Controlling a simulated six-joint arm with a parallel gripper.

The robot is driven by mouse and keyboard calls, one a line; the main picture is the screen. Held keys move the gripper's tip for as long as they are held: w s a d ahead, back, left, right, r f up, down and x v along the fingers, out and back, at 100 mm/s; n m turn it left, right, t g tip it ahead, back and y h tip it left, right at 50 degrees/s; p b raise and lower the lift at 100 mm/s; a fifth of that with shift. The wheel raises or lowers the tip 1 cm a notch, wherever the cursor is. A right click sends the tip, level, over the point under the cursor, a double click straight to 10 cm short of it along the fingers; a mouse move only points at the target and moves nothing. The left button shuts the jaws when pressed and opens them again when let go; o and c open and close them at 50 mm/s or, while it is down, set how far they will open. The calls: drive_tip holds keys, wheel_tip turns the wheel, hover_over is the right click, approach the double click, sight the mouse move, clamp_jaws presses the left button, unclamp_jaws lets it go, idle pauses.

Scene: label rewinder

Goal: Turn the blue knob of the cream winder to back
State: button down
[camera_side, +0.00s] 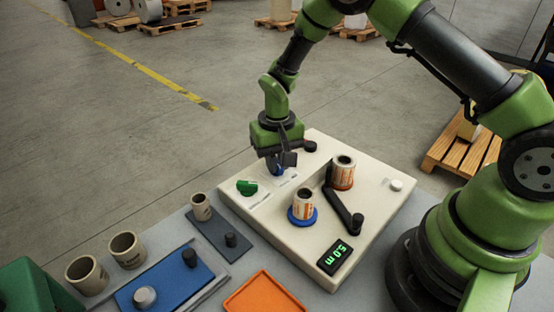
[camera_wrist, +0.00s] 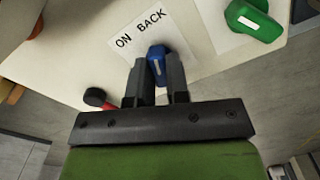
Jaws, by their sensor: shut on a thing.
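The cream winder (camera_side: 260,218) is a flat box on the grey table, bearing two label rolls, a black crank arm and a green display reading "5.0 m". Its blue knob (camera_wrist: 157,57) sits beside a white label with the words "ON" and "BACK" in the wrist view. In the side view the blue knob (camera_side: 277,171) is mostly hidden by the fingers. My gripper (camera_wrist: 156,72) is shut on the blue knob from above, one finger on each side. My gripper (camera_side: 280,163) also shows at the winder's far edge. Which word the knob points to is hard to tell.
A green knob (camera_side: 246,187) is close beside the blue one. A black knob (camera_side: 310,146) stands at the far corner. A blue plate (camera_side: 165,285), an orange tray (camera_side: 264,297) and several empty cores (camera_side: 127,249) lie at the front left.

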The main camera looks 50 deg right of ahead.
drive_tip(key=shift+m, duration=1.1)
drive_tip(key=c, duration=1.1)
unclamp_jaws()
wheel_tip(320, 180, up, 10)
